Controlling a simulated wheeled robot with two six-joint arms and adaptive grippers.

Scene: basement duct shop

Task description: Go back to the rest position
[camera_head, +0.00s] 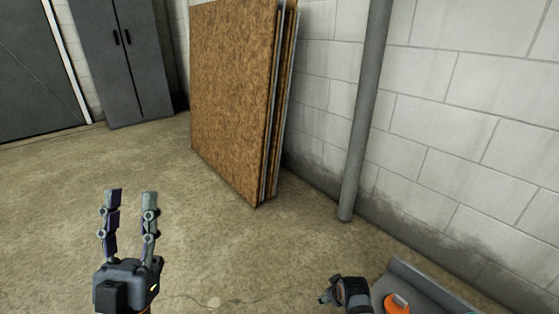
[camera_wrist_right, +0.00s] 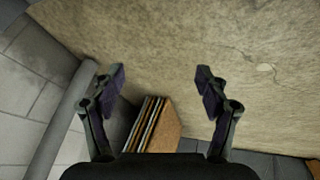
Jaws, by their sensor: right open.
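My left gripper (camera_head: 131,194) stands upright at the lower left of the head view. Its two fingers are apart with nothing between them, and bare concrete floor shows behind it. My right gripper (camera_wrist_right: 160,72) shows in the right wrist view.
Brown boards (camera_head: 232,95) lean against the block wall (camera_head: 465,100), beside a grey pipe (camera_head: 364,110). A grey cabinet (camera_head: 120,60) stands at the back. A grey metal edge (camera_head: 425,285) and an orange item (camera_head: 396,304) show at bottom right. The floor (camera_head: 60,190) is clear.

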